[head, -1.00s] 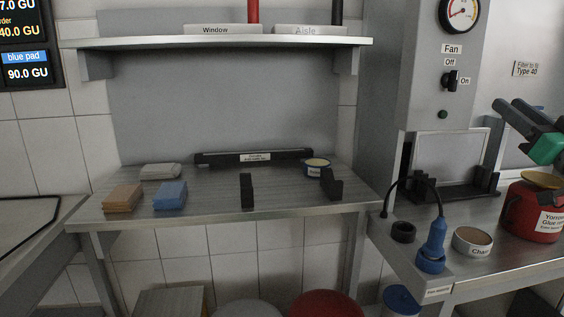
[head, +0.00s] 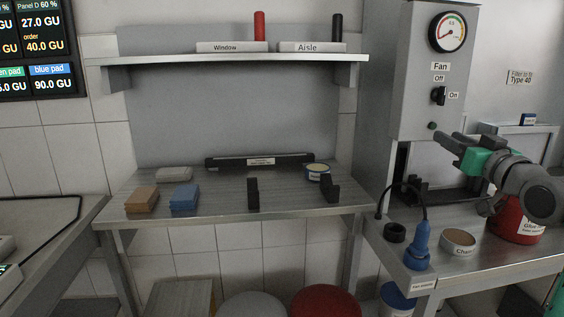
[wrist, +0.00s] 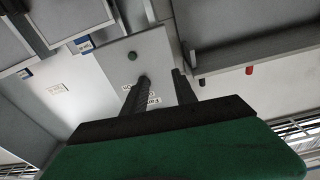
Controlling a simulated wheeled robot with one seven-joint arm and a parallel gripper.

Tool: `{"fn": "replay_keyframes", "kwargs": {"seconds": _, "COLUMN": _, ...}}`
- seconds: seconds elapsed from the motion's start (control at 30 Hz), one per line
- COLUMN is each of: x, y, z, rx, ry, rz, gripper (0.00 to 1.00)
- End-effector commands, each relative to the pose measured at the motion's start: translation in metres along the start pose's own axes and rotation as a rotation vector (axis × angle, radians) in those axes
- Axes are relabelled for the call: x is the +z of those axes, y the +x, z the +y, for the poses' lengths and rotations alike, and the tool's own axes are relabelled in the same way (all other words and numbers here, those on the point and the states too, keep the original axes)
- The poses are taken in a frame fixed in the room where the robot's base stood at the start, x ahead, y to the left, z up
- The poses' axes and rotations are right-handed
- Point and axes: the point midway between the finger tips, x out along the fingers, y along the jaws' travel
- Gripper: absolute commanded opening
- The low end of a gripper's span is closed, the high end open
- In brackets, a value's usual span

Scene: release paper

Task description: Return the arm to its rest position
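My arm reaches in from the right in the head view, above the right-hand bench. My gripper (head: 446,140), dark-fingered with a green body, points left in front of the fan panel. It also shows in the wrist view (wrist: 161,80), where its two dark fingers stand apart with nothing between them. The gripper touches nothing that I can see.
Below my arm are a red glue container (head: 512,222), partly hidden by it, a round tub (head: 458,242) and a blue tool (head: 421,243). The fan panel (head: 420,70) stands behind. A shelf (head: 230,60) hangs over the middle table (head: 225,208), which holds pads.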

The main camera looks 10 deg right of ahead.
Motion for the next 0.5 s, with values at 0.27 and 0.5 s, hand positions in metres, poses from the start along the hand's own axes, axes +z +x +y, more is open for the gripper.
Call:
{"fn": "replay_keyframes", "kwargs": {"seconds": 0.27, "x": 0.064, "y": 0.028, "z": -0.124, "rx": -0.006, "ry": 0.053, "rz": -0.426, "gripper": 0.34}}
{"fn": "replay_keyframes", "kwargs": {"seconds": 0.5, "x": 0.161, "y": -0.091, "z": -0.254, "rx": -0.001, "ry": 0.019, "rz": -1.027, "gripper": 0.34}}
